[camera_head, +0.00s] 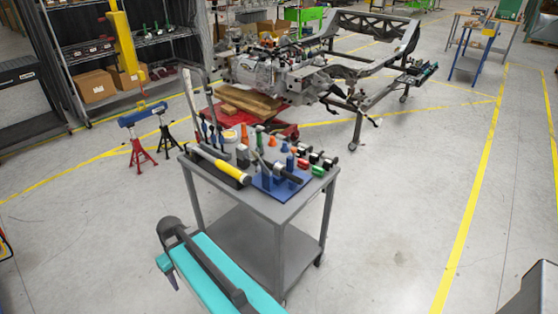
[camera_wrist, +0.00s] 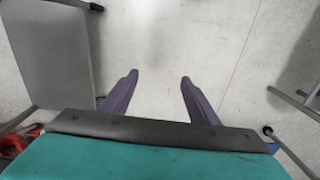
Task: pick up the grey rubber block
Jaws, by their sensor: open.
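A small grey block-like piece (camera_head: 243,155) stands upright on the top of the grey cart (camera_head: 290,209), among the tools. It looks like the grey rubber block, but it is too small to be sure. My gripper (camera_wrist: 158,78) shows in the wrist view with its two purple fingers apart, and only bare floor lies between them. In the head view my teal arm is in front of the cart, low and to its left. My gripper is well away from the block, and the wrist view does not show the block.
The floor to the right of the cart is clear.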

